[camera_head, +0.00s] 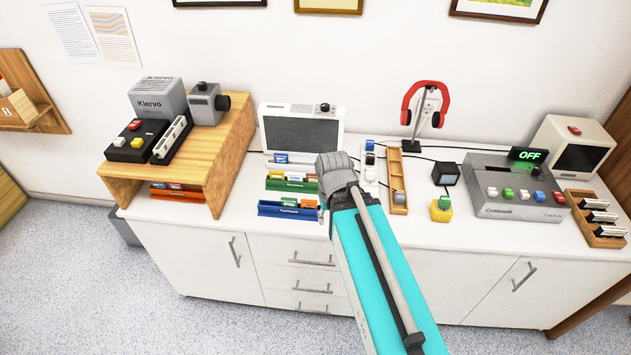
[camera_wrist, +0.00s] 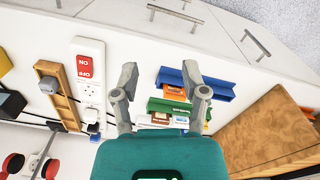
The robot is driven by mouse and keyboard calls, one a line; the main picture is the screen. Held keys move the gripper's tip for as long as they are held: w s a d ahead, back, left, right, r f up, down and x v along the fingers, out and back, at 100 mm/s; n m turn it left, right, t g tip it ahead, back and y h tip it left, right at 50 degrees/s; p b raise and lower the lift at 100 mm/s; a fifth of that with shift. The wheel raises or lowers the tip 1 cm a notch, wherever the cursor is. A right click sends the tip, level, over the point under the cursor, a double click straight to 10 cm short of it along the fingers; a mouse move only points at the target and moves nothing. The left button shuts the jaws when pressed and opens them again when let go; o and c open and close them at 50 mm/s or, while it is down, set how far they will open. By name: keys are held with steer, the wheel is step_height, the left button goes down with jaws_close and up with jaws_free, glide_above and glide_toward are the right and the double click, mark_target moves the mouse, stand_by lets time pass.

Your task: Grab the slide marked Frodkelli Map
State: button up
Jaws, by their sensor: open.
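Small slides stand in coloured racks on the white counter: a blue rack (camera_head: 275,209), a green rack (camera_head: 281,185) and a rack with blue and white slides (camera_head: 282,158) behind. The labels are too small to read, so I cannot tell which slide is Frodkelli Map. In the wrist view my gripper (camera_wrist: 160,75) is open and empty, its fingers spread above the blue rack (camera_wrist: 218,87) and green rack (camera_wrist: 158,105). An orange slide (camera_wrist: 174,91) shows between the fingers.
A power strip (camera_head: 370,178), wooden tray (camera_head: 398,170) and grey console (camera_head: 500,193) lie to the right. Red headphones (camera_head: 426,92) stand at the back.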

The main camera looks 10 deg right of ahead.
steer(key=shift+d, duration=0.2)
steer(key=shift+w, duration=0.1)
steer(key=r+m+p, duration=0.1)
steer(key=m, duration=2.1)
glide_above(313, 181)
steer(key=shift+w+r, duration=0.2)
steer(key=shift+w, duration=0.1)
step_height(313, 181, down, 9)
steer(key=b, duration=0.8)
steer(key=shift+r, duration=0.15)
